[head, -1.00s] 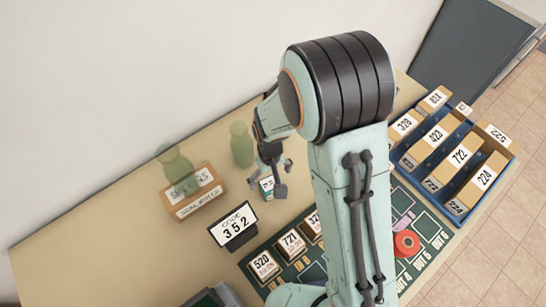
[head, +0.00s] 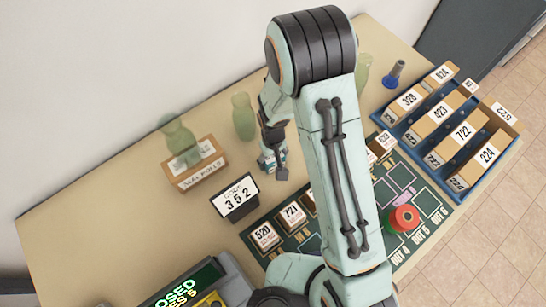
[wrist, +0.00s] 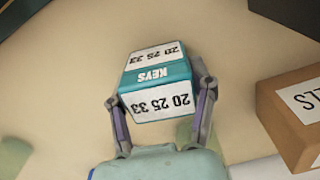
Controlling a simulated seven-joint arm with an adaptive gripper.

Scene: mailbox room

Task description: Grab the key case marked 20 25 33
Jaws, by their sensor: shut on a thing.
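The key case (wrist: 157,84) is a teal and white box marked KEYS and 20 25 33, upside down in the wrist view. My gripper (wrist: 158,95) has one finger on each side of it and is shut on it. In the head view my gripper (head: 275,167) is over the beige table, right of the code sign, with the key case (head: 268,160) partly hidden behind its fingers. I cannot tell whether the case touches the table.
A CODE 352 sign (head: 236,199) stands just left of my gripper. A cardboard box (head: 196,172) and green vases (head: 243,117) are behind. A green mat (head: 290,243) with numbered boxes lies in front. Blue trays (head: 455,180) of parcels stand right.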

